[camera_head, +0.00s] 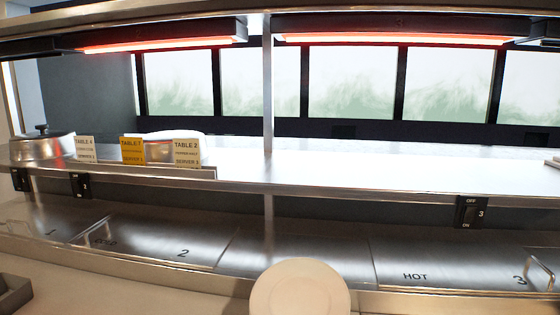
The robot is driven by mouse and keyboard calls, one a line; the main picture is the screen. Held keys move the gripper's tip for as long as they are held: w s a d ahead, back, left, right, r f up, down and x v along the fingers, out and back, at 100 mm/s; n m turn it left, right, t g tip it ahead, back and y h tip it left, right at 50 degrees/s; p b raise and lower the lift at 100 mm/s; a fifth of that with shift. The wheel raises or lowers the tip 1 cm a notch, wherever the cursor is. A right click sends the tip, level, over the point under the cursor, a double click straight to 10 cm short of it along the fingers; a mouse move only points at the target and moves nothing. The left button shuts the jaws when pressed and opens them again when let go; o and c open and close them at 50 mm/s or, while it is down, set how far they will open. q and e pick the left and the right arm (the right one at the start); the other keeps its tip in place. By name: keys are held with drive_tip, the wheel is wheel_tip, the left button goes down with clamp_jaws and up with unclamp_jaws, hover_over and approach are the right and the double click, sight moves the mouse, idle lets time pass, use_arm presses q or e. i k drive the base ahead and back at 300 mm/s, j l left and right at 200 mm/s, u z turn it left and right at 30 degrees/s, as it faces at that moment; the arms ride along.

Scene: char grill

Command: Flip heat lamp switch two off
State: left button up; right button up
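Heat lamp switch two (81,185) is a small black box marked 2 on the front edge of the steel shelf, at the left. Its rocker is too small for me to tell its position. The left heat lamp (160,38) hangs above the shelf and glows red-orange along its underside; I cannot read a number on it. The right heat lamp (395,38), marked 3, also glows. Neither of my grippers is in view, and nothing is touching the switch.
Another switch (19,180) sits left of switch two; switch 3 (470,212) is far right. Order cards (133,150) and a lidded pot (42,145) stand on the shelf (350,178). A pale round disc (300,289) is at the bottom centre. Space before switch two looks clear.

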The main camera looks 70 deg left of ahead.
sight(75, 184)
drive_tip(key=u, duration=3.05)
